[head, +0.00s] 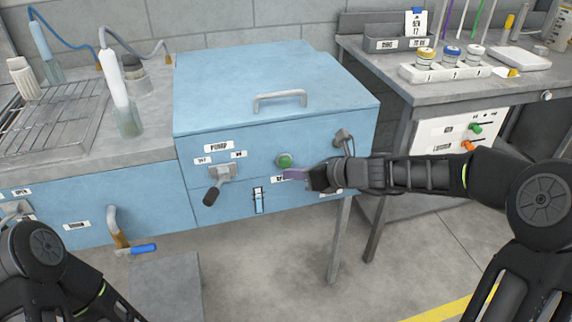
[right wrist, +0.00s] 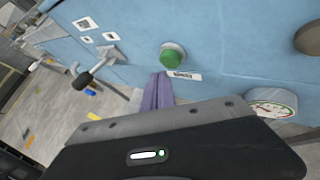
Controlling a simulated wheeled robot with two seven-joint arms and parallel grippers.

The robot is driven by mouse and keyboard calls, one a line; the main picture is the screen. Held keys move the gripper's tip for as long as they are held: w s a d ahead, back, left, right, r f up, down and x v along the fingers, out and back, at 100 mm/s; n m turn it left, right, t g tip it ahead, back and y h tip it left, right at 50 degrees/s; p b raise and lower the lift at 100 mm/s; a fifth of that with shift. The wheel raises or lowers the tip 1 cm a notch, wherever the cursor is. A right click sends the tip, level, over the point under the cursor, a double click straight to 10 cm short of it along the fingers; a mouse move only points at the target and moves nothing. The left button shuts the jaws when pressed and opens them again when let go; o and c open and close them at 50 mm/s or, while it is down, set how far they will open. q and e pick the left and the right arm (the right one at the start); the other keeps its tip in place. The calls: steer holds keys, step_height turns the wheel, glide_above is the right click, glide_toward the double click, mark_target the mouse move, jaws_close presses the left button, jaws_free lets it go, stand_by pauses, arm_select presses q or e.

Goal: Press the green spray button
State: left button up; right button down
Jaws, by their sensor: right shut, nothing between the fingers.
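The green spray button (head: 285,161) sits on the front of the blue pump box (head: 330,140). In the right wrist view the button (right wrist: 168,60) sticks out from the blue panel in a pale ring, with a white label below it. My right gripper (head: 285,174) is shut and empty, its purple fingers just below and to the right of the button. In the right wrist view the fingertips (right wrist: 160,76) point at the panel just below the button. I cannot tell whether they touch the panel. My left gripper is not in view; only part of my left arm shows.
A black-handled lever (head: 213,190) juts out left of the button. A gauge (right wrist: 272,104) is on the panel at right in the wrist view. A blue-handled tap (head: 140,249) is at lower left. A grey bench (head: 450,95) with bottles stands at right.

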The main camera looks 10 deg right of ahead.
steer(key=shift+w, duration=0.1)
stand_by(0.4)
steer(key=shift+w+p, duration=0.3)
steer(key=shift+w+p, duration=0.3)
steer(key=shift+w, duration=0.2)
stand_by(0.7)
steer(key=shift+s, duration=0.15)
steer(key=shift+s+b, duration=0.45)
steer(key=shift+s, duration=0.3)
steer(key=shift+s, duration=0.1)
steer(key=s+b, duration=0.1)
steer(key=s, duration=0.3)
steer(key=shift+s+d+b, duration=0.15)
steer(key=shift+s+b, duration=0.15)
steer(key=shift+s, duration=0.1)
